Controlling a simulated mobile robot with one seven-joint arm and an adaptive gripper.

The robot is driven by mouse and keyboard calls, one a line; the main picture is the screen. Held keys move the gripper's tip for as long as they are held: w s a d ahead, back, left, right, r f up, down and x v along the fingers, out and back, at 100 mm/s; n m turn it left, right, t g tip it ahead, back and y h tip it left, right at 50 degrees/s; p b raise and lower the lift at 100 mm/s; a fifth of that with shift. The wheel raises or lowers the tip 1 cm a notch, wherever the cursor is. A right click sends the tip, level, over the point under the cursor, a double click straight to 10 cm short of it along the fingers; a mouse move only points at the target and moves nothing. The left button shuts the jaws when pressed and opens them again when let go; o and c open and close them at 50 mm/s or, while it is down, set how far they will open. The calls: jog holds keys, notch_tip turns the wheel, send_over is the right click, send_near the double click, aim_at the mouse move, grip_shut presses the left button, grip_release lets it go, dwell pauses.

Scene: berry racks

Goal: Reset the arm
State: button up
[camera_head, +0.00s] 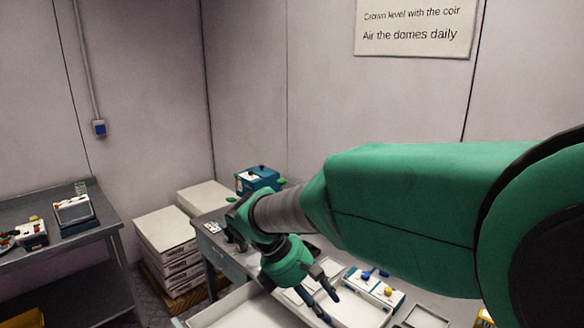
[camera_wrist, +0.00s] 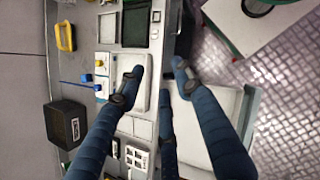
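My green arm reaches from the right side of the head view across to a workbench at the lower middle. My gripper (camera_head: 329,305) hangs from its end, pointing down over the bench. In the wrist view, the dark blue fingers of my gripper (camera_wrist: 158,72) are spread, with a clear gap between the tips and nothing held. Below them lie a pale flat tray (camera_wrist: 129,68) and the bench edge. I cannot tell the exact height of the fingertips above the bench.
White boxes (camera_head: 165,232) are stacked left of the workbench. A side table (camera_head: 92,240) with small devices stands at far left. A blue box (camera_head: 257,178) sits at the bench's back. The wrist view shows a black box (camera_wrist: 67,125), a yellow-handled item (camera_wrist: 65,37) and floor at right.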

jog(key=s+d+r+m+t+y, duration=0.2)
jog(key=s+d+r+m+y, duration=0.1)
jog(key=s+d+m, duration=0.4)
jog(key=s+d+r+m+t+y, duration=0.3)
jog(key=s+d+m, duration=0.4)
jog(key=s+m, duration=0.3)
jog(key=s, duration=0.3)
jog(key=shift+s+r+y, duration=0.15)
jog(key=shift+s+y, duration=0.15)
jog(key=shift+s, duration=0.05)
